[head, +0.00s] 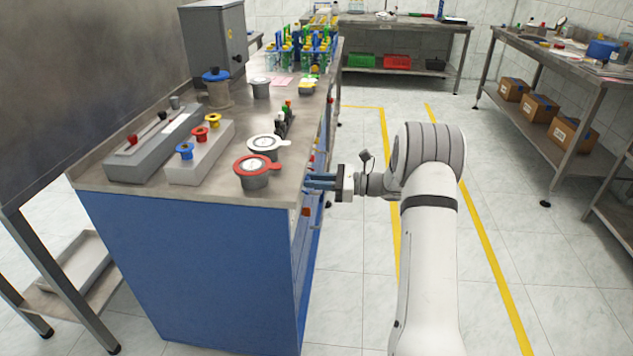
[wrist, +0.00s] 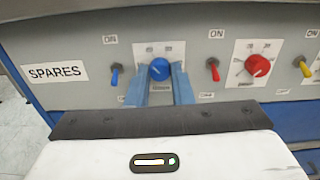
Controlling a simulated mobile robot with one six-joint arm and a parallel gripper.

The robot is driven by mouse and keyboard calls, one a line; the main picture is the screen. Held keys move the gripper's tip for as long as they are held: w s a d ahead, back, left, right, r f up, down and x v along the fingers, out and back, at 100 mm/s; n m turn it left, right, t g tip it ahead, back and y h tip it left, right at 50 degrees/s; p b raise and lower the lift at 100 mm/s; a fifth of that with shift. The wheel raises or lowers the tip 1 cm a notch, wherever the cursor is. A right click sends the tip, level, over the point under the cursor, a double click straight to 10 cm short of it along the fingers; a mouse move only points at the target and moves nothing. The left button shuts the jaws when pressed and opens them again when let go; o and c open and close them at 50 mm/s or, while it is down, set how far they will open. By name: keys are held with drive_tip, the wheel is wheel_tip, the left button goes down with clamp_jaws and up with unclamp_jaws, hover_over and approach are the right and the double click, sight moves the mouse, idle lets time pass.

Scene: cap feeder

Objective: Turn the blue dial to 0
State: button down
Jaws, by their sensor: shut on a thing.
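The blue dial (wrist: 159,69) sits on the grey front panel (wrist: 205,55), on a light plate with small markings too small to read. My gripper (wrist: 159,82) has its two blue fingers on either side of the dial and is shut on it. In the head view my gripper (head: 318,183) reaches the bench's right side, and the dial is hidden there. The dial's exact setting cannot be read.
A blue switch (wrist: 116,75) is left of the dial. A red switch (wrist: 213,70), a red dial (wrist: 257,66) and a yellow switch (wrist: 303,66) are to the right. A SPARES label (wrist: 56,73) is at the far left. The floor (head: 350,290) beside the bench is clear.

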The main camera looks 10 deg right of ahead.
drive_tip(key=shift+f, duration=0.1)
drive_tip(key=n+b, duration=1.6)
drive_tip(key=n, duration=0.3)
drive_tip(key=shift+b, duration=0.3)
idle(0.4)
drive_tip(key=c, duration=1.3)
unclamp_jaws()
